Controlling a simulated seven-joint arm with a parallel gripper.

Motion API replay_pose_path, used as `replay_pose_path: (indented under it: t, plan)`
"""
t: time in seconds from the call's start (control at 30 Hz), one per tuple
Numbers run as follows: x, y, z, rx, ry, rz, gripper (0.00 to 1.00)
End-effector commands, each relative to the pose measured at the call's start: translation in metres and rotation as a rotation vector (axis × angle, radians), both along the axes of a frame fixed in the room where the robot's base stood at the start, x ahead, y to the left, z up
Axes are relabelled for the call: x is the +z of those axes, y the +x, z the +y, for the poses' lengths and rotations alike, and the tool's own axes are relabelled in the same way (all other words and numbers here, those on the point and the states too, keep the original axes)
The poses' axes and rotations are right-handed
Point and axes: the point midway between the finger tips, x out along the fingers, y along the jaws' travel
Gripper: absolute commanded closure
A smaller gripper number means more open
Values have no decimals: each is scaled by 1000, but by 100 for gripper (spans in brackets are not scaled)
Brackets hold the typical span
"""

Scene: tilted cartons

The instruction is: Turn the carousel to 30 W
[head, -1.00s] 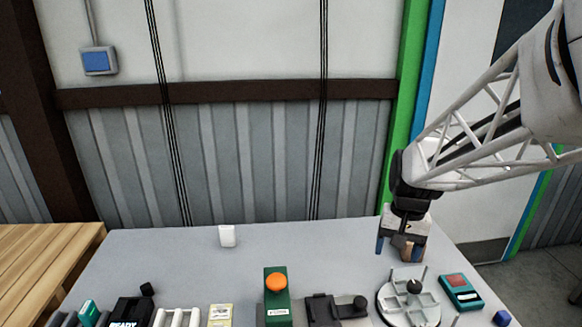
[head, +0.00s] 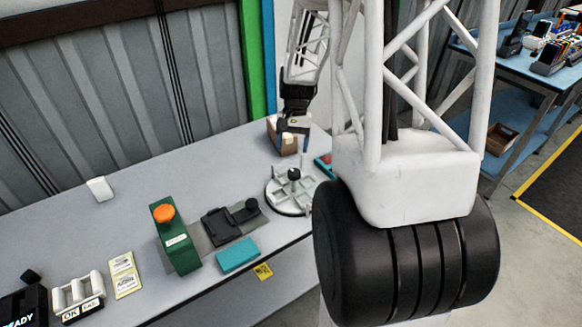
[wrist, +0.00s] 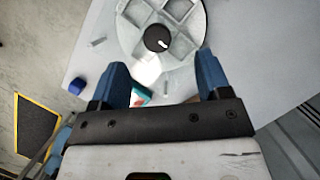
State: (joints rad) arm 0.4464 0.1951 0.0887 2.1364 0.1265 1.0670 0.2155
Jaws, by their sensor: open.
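The carousel (head: 275,199) is a round grey disc with raised light dividers and a black centre knob (head: 294,174). It stands near the table's right end in the head view. The wrist view shows the disc (wrist: 192,20) at the top, and its knob there (wrist: 157,38) bears a white mark. My gripper (head: 293,143) is above and behind the carousel, apart from it. In the wrist view its blue fingers (wrist: 160,76) are spread and empty, with the knob beyond the gap. I cannot read a 30 W label.
A black fixture (head: 228,222), a teal box (head: 238,255) and a green post with an orange button (head: 176,243) stand left of the carousel. A brown block (head: 274,130) shows by my gripper. A blue cube (wrist: 77,86) lies nearby. My arm hides the table's right end.

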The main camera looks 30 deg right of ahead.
Motion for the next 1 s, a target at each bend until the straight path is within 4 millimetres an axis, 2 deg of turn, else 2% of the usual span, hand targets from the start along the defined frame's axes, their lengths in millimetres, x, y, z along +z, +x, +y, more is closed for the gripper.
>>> replay_pose_path:
  t: [0.1,0.3,0.73,1.0]
  plan:
    - [-13,4,-11,-25,11,19,29]
    - [-20,7,-19,-42,18,30,29]
    - [-22,6,-18,-41,17,31,29]
    - [-39,1,-13,-41,19,32,29]
